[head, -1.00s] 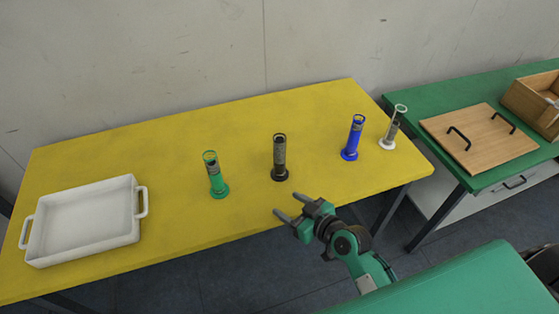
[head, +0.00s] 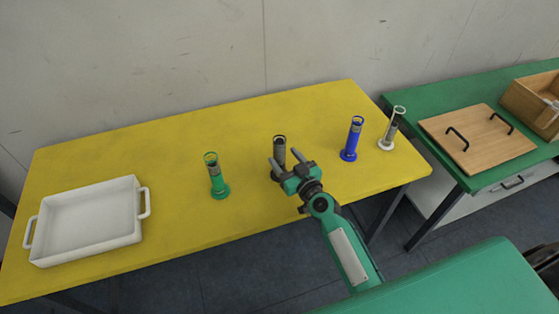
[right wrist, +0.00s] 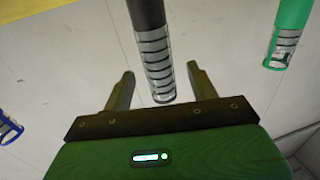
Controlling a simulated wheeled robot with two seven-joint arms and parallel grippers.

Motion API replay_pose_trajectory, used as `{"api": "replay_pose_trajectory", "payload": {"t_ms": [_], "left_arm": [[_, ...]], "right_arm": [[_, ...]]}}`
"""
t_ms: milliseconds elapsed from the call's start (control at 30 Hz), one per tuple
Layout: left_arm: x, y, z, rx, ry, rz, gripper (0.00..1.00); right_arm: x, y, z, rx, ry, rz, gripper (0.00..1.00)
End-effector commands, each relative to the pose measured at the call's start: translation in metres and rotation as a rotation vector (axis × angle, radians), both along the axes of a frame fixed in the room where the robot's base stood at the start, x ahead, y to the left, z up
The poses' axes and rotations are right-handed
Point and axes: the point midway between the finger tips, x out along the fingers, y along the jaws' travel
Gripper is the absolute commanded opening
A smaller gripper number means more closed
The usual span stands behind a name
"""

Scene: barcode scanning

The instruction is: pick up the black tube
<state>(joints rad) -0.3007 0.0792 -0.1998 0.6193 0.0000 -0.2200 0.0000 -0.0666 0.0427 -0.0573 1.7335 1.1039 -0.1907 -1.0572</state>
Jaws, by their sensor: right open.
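The black tube (head: 279,148) stands upright on the yellow table, with its lower part partly hidden behind my right gripper (head: 290,165) in the head view. In the right wrist view, the black tube (right wrist: 155,50) lies between the two fingers of my right gripper (right wrist: 160,85), which are spread apart with gaps on both sides. The right gripper is open and holds nothing. My left gripper is not in view.
A green tube (head: 216,175) stands left of the black one; a blue tube (head: 352,138) and a white tube (head: 391,128) stand to the right. A white tray (head: 138,183) sits at the table's left. A green table (head: 400,97) at right bears a wooden lid (head: 490,150) and box (head: 525,100).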

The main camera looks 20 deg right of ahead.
Motion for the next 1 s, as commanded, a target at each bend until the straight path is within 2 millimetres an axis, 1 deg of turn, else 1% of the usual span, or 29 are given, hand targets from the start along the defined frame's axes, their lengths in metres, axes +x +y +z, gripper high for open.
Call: {"api": "replay_pose_trajectory", "payload": {"t_ms": [233, 400, 533, 633, 867, 1000], "left_arm": [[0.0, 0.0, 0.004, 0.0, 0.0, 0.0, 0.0], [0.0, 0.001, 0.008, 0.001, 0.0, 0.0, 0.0], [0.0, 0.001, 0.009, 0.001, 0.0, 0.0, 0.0], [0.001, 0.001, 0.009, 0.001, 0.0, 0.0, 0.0], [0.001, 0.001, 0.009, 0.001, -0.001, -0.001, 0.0], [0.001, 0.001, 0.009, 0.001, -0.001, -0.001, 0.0]], "right_arm": [[0.015, 0.003, 0.0, 0.001, 0.0, 0.0, 0.59], [0.039, 0.007, -0.001, 0.002, -0.001, 0.0, 0.59], [0.052, 0.01, -0.002, 0.001, 0.0, 0.0, 0.59], [0.057, 0.012, -0.003, 0.001, 0.0, 0.0, 0.59], [0.058, 0.012, -0.003, 0.0, 0.001, 0.0, 0.59], [0.057, 0.012, -0.003, 0.0, 0.001, 0.001, 0.32]]}}
